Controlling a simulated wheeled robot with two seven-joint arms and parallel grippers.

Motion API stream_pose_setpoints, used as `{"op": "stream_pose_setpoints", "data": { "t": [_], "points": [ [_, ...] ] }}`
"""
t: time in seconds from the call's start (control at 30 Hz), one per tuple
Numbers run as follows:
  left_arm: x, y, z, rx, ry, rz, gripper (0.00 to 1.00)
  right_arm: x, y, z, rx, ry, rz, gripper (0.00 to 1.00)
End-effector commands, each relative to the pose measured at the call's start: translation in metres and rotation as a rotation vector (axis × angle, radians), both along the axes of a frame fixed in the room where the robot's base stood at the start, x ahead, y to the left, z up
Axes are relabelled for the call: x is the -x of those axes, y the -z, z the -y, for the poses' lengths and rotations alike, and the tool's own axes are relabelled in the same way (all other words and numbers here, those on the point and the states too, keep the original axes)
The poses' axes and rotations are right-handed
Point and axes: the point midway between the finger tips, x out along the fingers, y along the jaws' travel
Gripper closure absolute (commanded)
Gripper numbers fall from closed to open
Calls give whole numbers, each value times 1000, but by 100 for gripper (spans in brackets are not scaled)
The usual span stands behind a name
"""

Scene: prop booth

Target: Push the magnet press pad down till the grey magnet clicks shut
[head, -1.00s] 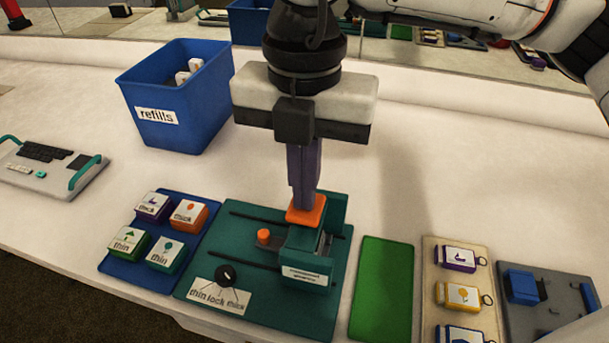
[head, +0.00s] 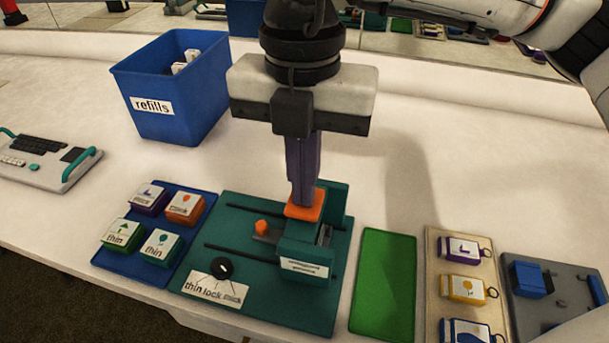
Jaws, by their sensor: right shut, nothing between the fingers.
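The orange press pad (head: 303,211) sits on top of the dark green press (head: 308,252), which stands on a green base board (head: 235,300). My right gripper (head: 303,200) points straight down with its fingers shut and empty, and its tips meet the top of the pad. The grey magnet (head: 324,236) seems to show only as a small grey part inside the press; the rest is hidden. A black dial (head: 222,268) with thin, lock and thick marks is at the board's front left. My left gripper is out of view.
A blue refills bin (head: 170,95) stands behind left. A blue tray (head: 115,262) with several labelled blocks lies left of the board. A bare green mat (head: 385,290), a beige tray of tags (head: 435,300) and a grey fixture (head: 570,310) lie right.

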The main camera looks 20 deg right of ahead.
Motion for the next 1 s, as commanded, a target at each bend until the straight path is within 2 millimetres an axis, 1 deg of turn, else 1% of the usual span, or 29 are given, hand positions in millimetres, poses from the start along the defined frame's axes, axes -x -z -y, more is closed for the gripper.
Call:
{"op": "stream_pose_setpoints", "data": {
  "t": [0.03, 0.17, 0.2, 0.4, 0.5, 0.6, 0.7, 1.0],
  "points": [
    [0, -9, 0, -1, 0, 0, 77, -1, -14, -1, -2, -2, 5, 100],
    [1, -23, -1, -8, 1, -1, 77, -2, -47, -4, -6, -8, 14, 100],
    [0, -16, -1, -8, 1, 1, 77, -3, -52, -4, -5, -7, 16, 100],
    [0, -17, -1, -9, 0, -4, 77, -3, -99, -4, -7, -5, 17, 100],
    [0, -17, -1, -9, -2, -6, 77, -3, -116, -4, -6, -7, 17, 100],
    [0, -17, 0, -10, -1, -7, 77, -3, -128, -3, -6, -6, 16, 100],
    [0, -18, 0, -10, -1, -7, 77, -3, -135, -3, -5, -7, 16, 100],
    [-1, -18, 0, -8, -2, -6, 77, -3, -138, -3, -5, -7, 16, 100]
  ]
}}
